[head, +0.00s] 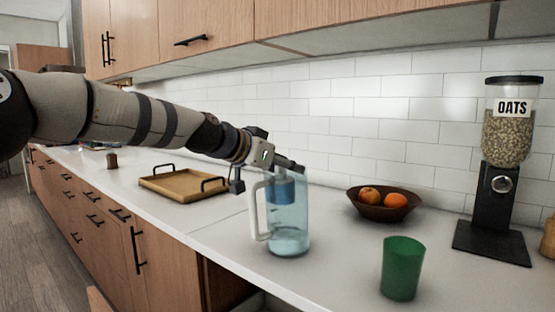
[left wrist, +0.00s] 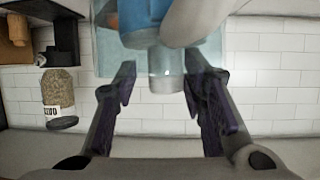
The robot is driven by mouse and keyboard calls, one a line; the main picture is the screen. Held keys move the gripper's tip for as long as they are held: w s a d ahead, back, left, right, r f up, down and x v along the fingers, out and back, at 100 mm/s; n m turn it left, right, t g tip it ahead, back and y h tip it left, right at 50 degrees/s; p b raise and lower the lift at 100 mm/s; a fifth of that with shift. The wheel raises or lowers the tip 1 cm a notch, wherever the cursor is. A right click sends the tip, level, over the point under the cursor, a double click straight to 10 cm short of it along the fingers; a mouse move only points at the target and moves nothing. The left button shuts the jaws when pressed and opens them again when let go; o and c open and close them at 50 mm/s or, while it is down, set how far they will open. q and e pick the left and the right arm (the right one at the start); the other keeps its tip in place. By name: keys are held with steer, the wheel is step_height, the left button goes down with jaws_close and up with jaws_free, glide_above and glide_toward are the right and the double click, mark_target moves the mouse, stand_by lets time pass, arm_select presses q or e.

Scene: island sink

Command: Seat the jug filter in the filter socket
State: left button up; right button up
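The clear bluish jug (head: 290,222) with a pale handle (head: 257,210) stands upright on the counter. The blue jug filter (head: 283,189) shows through the upper part of the jug; the socket is hidden, so I cannot tell whether the filter is fully seated. My left gripper (head: 283,168) is at the jug's top. In the left wrist view, which is upside down, the left gripper's fingers (left wrist: 161,72) are apart on either side of the filter's pale stem (left wrist: 166,76), with a visible gap on one side. The blue filter body (left wrist: 140,15) is beyond it. My right gripper is in neither view.
A green cup (head: 402,268) stands close to the jug's right. A bowl (head: 383,209) of fruit and an oats dispenser (head: 497,190) are behind to the right. A wooden tray (head: 182,187) lies to the left. The counter between tray and jug is clear.

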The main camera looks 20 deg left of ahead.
arm_select(q)
steer(key=p+v, duration=0.2)
steer(key=v, duration=0.9)
steer(key=shift+r, duration=0.4)
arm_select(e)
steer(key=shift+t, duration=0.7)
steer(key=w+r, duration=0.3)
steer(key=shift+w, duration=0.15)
arm_select(q)
steer(key=shift+s, duration=0.15)
